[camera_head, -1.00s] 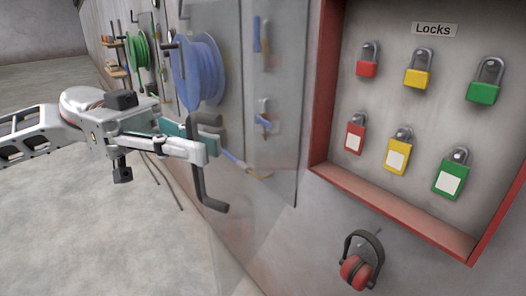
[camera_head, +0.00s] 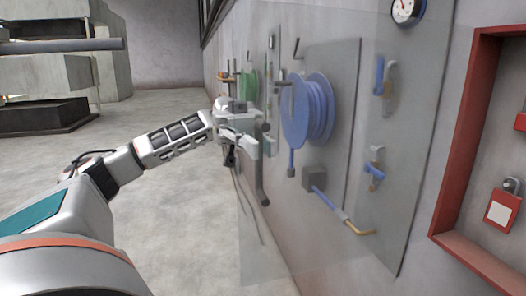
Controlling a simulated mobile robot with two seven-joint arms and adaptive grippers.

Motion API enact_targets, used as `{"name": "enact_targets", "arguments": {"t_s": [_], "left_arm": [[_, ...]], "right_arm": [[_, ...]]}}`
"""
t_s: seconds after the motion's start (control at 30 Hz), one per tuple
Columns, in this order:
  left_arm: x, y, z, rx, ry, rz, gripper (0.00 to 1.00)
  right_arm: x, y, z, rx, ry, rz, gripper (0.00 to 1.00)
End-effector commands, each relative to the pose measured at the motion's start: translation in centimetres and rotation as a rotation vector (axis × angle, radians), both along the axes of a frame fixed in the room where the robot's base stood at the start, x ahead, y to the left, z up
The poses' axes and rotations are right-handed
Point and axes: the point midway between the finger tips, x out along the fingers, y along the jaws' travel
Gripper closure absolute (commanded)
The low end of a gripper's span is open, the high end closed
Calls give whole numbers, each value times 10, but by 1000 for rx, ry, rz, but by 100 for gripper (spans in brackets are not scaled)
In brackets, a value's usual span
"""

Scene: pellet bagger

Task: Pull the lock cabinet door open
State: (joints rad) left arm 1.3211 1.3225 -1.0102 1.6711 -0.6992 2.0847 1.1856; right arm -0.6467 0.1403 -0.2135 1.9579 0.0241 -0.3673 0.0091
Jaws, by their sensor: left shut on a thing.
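The lock cabinet (camera_head: 461,125) has a red frame at the right edge; only part of its inside shows. Its clear door (camera_head: 385,215) stands open, swung out to the left of the frame, and the wall shows through it. A dark upright bar handle (camera_head: 262,188) is at the door's far left edge. My left arm reaches forward from the lower left. My left gripper (camera_head: 252,146) is at the upper part of this handle and is shut on it; the fingertips are small and partly hidden. My right gripper is not in view.
Behind the door, a blue hose reel (camera_head: 318,108) and blue-handled valves (camera_head: 375,170) are on the wall. A gauge (camera_head: 405,10) is above. A red padlock (camera_head: 502,208) hangs in the cabinet. The concrete floor (camera_head: 190,220) at left is clear; grey machinery stands at the back left.

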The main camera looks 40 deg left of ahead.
Motion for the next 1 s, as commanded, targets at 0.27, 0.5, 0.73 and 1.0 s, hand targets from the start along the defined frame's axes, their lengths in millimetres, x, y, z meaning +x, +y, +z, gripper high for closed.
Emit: {"name": "enact_targets", "arguments": {"t_s": [0.27, 0.5, 0.73, 1.0], "left_arm": [[2, 2, 0, 0, 1, 0, 100], [2, 2, 0, 0, 1, -1, 100], [2, 2, 0, 0, 1, -1, 75], [5, 7, 0, 0, 1, 0, 75]], "right_arm": [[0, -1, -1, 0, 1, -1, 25], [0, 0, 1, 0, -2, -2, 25], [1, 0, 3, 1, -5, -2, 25], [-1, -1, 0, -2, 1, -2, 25]]}}
